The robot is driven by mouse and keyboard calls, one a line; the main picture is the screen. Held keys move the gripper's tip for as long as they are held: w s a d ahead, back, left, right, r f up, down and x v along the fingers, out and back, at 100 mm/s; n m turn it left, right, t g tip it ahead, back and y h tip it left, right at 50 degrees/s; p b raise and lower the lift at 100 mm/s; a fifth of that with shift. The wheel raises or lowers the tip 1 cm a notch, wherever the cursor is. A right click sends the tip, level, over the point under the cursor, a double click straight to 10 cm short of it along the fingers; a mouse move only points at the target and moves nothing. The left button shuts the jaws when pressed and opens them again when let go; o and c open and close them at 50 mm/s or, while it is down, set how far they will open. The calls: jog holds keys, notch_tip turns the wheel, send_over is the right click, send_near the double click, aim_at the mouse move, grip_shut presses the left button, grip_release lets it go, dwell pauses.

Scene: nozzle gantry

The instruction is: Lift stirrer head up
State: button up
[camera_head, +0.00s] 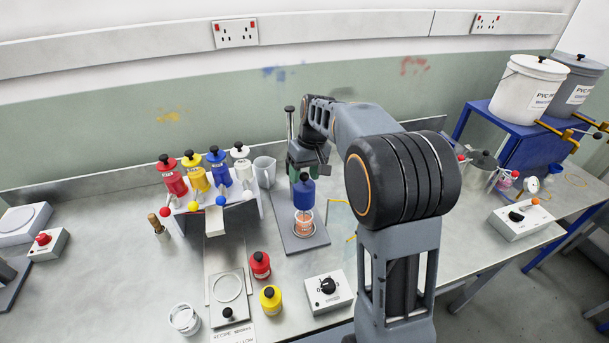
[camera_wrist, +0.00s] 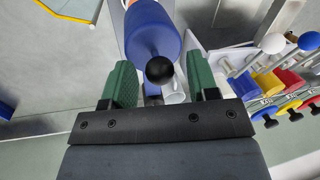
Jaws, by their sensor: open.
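The blue stirrer head (camera_head: 304,194) is on a stand, low over a clear cup with orange contents (camera_head: 304,224). In the wrist view the stirrer head (camera_wrist: 150,33) points its black knob (camera_wrist: 160,70) toward me. My gripper (camera_head: 307,170) is just above the stirrer head in the head view. In the wrist view its two green fingers (camera_wrist: 160,80) are open, with the knob between them in the picture. I cannot tell whether either finger touches it. In the head view the knob is hidden by my gripper.
A rack of red, yellow, blue and white bottles (camera_head: 207,205) stands to the left, with a clear jug (camera_head: 264,172) beside it. Small red (camera_head: 260,265) and yellow (camera_head: 270,299) bottles and a dial box (camera_head: 328,293) stand in front. The stand's post (camera_head: 290,124) rises behind.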

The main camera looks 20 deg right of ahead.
jog(key=shift+a+f, duration=0.1)
jog(key=shift+f, duration=0.35)
jog(key=shift+c, duration=0.3)
grip_shut()
